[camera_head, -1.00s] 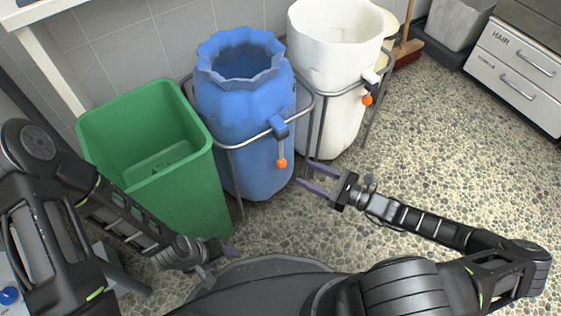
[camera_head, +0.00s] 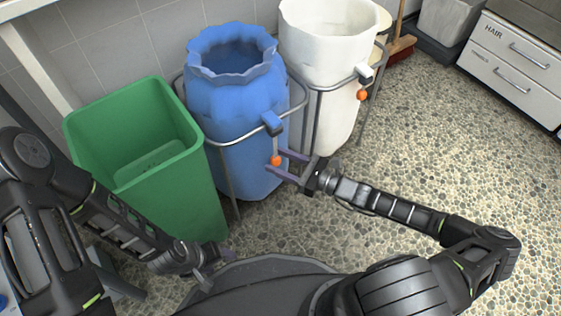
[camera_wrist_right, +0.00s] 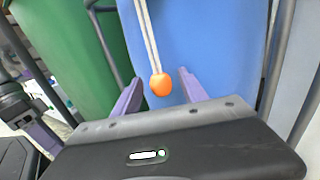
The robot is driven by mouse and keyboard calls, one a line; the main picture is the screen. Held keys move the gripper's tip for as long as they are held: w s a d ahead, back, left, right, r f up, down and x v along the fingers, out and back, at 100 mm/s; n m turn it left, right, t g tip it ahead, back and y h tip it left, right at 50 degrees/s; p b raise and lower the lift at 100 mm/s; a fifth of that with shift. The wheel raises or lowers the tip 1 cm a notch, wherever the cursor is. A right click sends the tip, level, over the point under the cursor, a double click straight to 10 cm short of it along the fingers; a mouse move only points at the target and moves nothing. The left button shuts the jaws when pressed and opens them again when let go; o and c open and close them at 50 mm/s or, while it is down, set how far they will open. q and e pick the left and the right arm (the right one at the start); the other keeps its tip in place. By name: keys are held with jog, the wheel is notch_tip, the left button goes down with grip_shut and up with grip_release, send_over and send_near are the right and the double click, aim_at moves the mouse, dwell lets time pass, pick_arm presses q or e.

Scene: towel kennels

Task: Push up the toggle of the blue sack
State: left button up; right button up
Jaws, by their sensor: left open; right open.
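The blue sack (camera_head: 232,110) hangs in a metal ring stand (camera_head: 226,143) in the head view. A blue toggle block (camera_head: 272,123) sits at the front of its ring, with a cord hanging down to an orange ball (camera_head: 276,160). My right gripper (camera_head: 278,164) is open, its fingers on either side of the orange ball. In the right wrist view the orange ball (camera_wrist_right: 161,85) hangs between the tips of the open right gripper (camera_wrist_right: 160,85); contact cannot be told. My left gripper (camera_head: 215,262) is low by the green bin, away from the sack.
A green bin (camera_head: 185,195) stands left of the blue sack. A white sack (camera_head: 325,45) in a similar stand, with its own orange ball (camera_head: 362,95), is behind right. A drawer cabinet (camera_head: 515,65) is at the far right. The pebbled floor (camera_head: 450,140) between is clear.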

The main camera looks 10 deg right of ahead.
jog(key=shift+c, duration=0.5)
grip_shut()
dwell(0.8)
